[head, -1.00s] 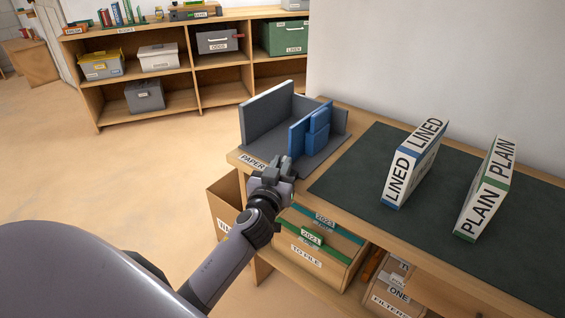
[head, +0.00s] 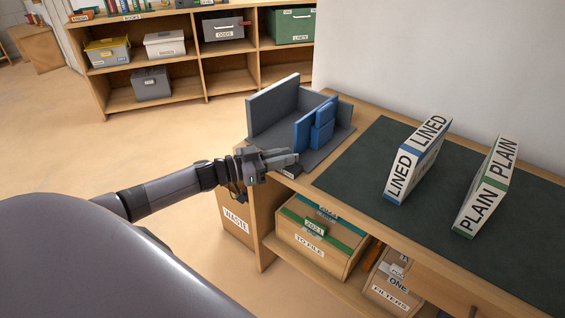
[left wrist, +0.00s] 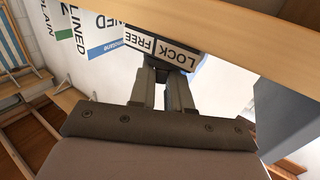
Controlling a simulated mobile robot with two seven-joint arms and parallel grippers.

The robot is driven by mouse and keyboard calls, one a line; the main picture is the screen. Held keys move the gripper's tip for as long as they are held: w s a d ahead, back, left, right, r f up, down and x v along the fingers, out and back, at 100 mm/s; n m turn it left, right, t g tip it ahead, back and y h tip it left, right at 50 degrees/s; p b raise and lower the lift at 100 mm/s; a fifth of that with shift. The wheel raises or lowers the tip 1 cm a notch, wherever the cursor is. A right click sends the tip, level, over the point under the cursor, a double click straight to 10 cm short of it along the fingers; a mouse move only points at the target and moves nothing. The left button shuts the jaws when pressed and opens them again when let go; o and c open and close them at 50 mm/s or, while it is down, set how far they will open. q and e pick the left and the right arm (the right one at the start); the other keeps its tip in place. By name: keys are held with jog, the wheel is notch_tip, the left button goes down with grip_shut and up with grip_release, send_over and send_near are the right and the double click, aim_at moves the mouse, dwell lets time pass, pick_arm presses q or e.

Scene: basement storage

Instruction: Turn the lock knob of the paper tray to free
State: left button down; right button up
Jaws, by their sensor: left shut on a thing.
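The paper tray (head: 272,104) is a grey open holder with a blue divider (head: 314,127), standing at the left end of the wooden bench. My left gripper (head: 291,157) is at the tray's front edge, its arm coming in level from the left. In the left wrist view its two fingers (left wrist: 167,77) are close together right at the label plate (left wrist: 163,47) reading LOCK and FREE. The gripper is shut on the lock knob, which is mostly hidden between the fingers, so its pointing direction cannot be read. My right gripper is not in view.
On the dark mat (head: 350,185) stand a LINED pack (head: 417,160) and a PLAIN pack (head: 487,187). Below the bench are a TO FILE box (head: 315,240), a FILTERS box (head: 398,285) and a WASTE bin (head: 236,222). Open floor lies left of the bench.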

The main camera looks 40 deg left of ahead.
pick_arm(q)
jog(key=shift+w+a+f+m+g+h+b, duration=0.1)
jog(key=shift+w+a+m+g+h+b, duration=0.1)
jog(key=shift+m+g+h+b, duration=0.7)
jog(key=shift+m+h+b, duration=0.1)
jog(key=shift+h+b, duration=0.1)
jog(key=shift+m+g+h+b, duration=0.3)
jog(key=shift+g+h+b, duration=0.1)
jog(key=shift+g+b, duration=0.1)
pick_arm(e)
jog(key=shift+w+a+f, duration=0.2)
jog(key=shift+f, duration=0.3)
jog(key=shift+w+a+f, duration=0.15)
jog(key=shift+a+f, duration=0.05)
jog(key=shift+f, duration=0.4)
pick_arm(q)
jog(key=shift+r, duration=0.2)
jog(key=c, duration=1.2)
grip_release()
jog(key=shift+d+f, duration=0.1)
jog(key=shift+o, duration=0.2)
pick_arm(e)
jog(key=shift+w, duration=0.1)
